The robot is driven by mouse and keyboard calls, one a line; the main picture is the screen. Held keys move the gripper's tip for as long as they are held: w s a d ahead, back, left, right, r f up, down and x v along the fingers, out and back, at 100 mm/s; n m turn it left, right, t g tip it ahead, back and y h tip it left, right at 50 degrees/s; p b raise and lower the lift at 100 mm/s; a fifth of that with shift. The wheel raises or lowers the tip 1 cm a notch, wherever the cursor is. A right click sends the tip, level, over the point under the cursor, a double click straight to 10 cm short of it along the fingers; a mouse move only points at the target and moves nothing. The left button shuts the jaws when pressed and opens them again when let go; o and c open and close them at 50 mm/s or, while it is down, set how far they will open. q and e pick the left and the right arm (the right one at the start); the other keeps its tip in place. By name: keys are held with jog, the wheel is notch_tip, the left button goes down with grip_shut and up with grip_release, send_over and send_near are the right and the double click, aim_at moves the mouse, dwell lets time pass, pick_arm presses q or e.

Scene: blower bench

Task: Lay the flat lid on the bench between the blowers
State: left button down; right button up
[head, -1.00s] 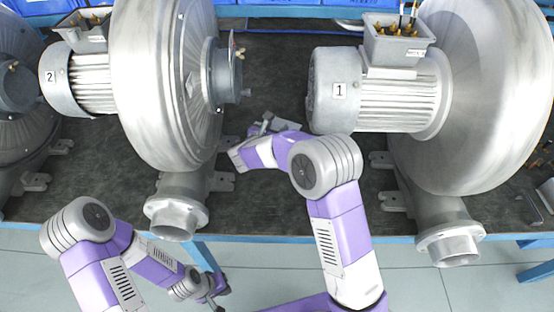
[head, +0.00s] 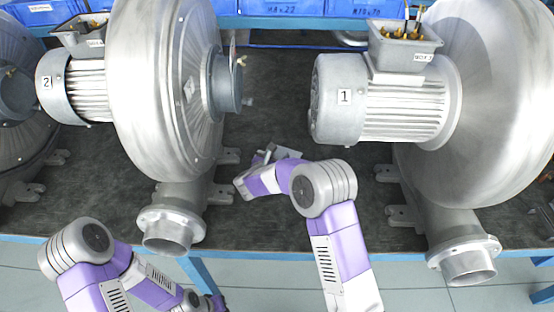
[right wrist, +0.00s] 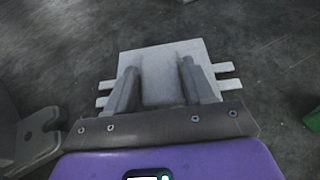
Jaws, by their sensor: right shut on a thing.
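The flat lid (right wrist: 160,58) is a light grey plate in the right wrist view, with small tabs showing at its left and right sides. My right gripper (right wrist: 158,88) is shut on it, a finger showing on each side of its middle. In the head view the lid (head: 288,152) is small and partly hidden by my right gripper (head: 264,158), over the dark bench between blower 2 (head: 165,90) and blower 1 (head: 400,105). I cannot tell whether the lid touches the bench. My left gripper (head: 216,302) is at the bottom edge, mostly cut off.
The bench top (head: 290,120) is clear around the lid. Blower 1's terminal box (head: 405,45) is open with brass terminals showing. Blue bins (head: 290,35) line the back. A grey metal foot (right wrist: 38,138) and a green thing (right wrist: 313,117) flank the right wrist view.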

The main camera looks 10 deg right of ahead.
jog(key=o, duration=1.1)
jog(key=shift+r, duration=0.15)
jog(key=p+v, duration=0.2)
jog(key=v, duration=0.9)
jog(key=shift+w+p, duration=0.1)
jog(key=shift+p, duration=0.2)
jog(key=shift+s+a+r, duration=0.2)
jog(key=shift+s+a, duration=0.1)
jog(key=shift+s, duration=0.15)
